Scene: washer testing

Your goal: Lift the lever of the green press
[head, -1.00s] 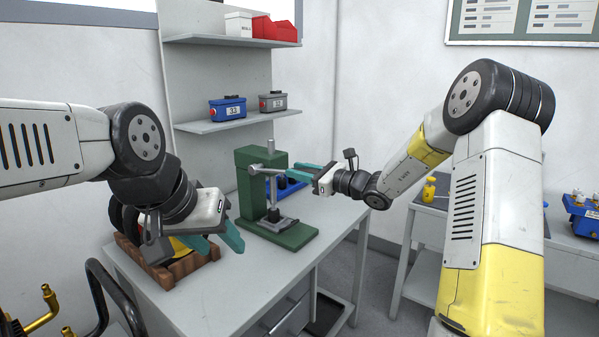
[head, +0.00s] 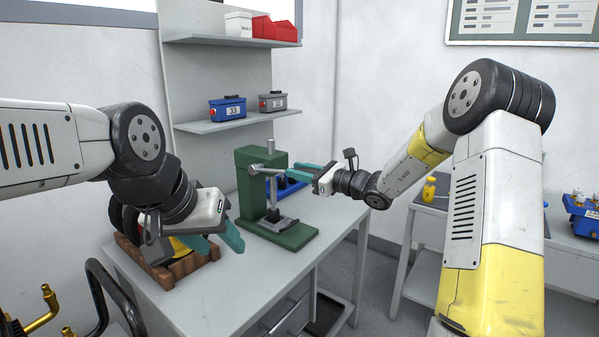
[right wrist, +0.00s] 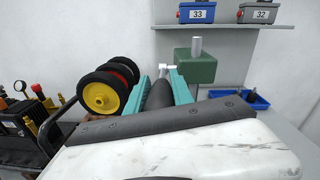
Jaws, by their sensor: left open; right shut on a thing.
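The green press (head: 250,188) stands on the grey workbench, with a silver ram and a green base plate. Its silver lever (head: 268,171) reaches out about level to the right, toward my right gripper. My right gripper (head: 296,171) has its teal fingers on either side of the lever's dark grip, which shows between them in the right wrist view (right wrist: 159,95). It is shut on that grip. The head view mostly hides the grip behind the fingers. My left gripper (head: 218,241) is open and empty in front of the wooden rack, left of the press.
A brown wooden rack (head: 185,268) with wheels (right wrist: 101,97) stands at the bench's left. A blue tray (right wrist: 236,97) lies behind the lever. Shelves above hold a blue box (head: 228,108) and a grey box (head: 272,102). The bench front is clear.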

